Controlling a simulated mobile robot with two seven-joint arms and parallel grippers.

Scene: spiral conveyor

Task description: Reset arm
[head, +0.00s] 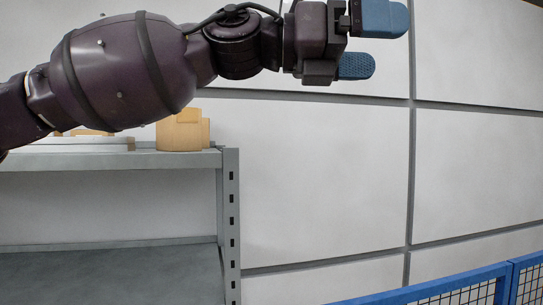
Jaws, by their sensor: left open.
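My left arm comes in from the left across the top of the head view. Its gripper (374,42) is at the top, right of the middle, with two blue fingertips pointing right. The fingers are apart, one above the other, and nothing shows between them. My right gripper is not in view.
A grey metal shelf (231,215) stands at the left, below my arm. Cardboard boxes (180,134) sit on its top, partly hidden by the arm. A blue mesh fence (470,285) runs along the lower right. A panelled white wall (320,180) is behind.

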